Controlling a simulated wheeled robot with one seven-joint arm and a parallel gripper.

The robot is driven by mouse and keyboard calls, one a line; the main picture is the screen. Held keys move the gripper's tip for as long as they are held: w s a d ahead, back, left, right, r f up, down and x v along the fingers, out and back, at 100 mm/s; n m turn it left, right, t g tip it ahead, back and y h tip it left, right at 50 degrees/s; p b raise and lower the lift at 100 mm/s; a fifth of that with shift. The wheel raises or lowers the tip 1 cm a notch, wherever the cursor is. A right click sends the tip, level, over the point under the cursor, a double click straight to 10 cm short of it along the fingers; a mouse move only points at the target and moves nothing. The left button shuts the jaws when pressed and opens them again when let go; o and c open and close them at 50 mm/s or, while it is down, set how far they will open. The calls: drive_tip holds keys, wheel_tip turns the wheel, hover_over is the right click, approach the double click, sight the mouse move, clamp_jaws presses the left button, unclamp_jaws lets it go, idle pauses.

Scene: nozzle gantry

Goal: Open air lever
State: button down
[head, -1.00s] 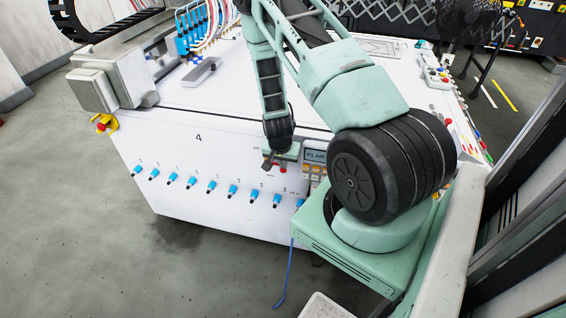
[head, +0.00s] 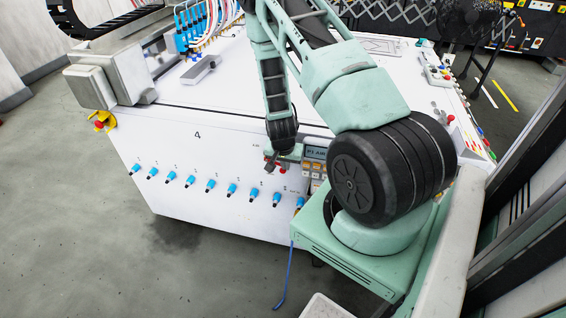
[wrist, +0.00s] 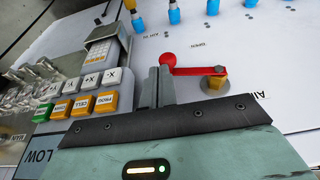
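The air lever (wrist: 195,71) is a red handle with a round knob at its left end, on a brass valve (wrist: 214,84) in the wrist view. It lies roughly level across the picture, with printed OPEN lettering above it. My gripper (wrist: 160,72) has its two grey fingers close together, with nothing clearly held between them. Their tips are right at the knob; whether they touch it I cannot tell. In the head view my gripper (head: 271,166) is at the white machine's front panel (head: 225,150), and the lever is mostly hidden by it.
A row of blue fittings (head: 190,181) runs along the panel.

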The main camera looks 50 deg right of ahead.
drive_tip(key=shift+s+d+f+b, duration=0.1)
drive_tip(key=shift+s+f+b, duration=0.1)
drive_tip(key=shift+f+b, duration=1.5)
drive_tip(key=v, duration=1.7)
drive_tip(key=shift+r+p, duration=0.2)
drive_tip(key=shift+p, duration=0.2)
drive_tip(key=shift+g, duration=0.3)
drive_tip(key=w, duration=0.2)
drive_tip(key=w+b, duration=0.1)
drive_tip(key=w, duration=0.1)
drive_tip(key=shift+w+d+f, duration=0.1)
drive_tip(key=shift+d+f, duration=0.25)
drive_tip(key=shift+f, duration=0.05)
drive_tip(key=shift+f, duration=0.1)
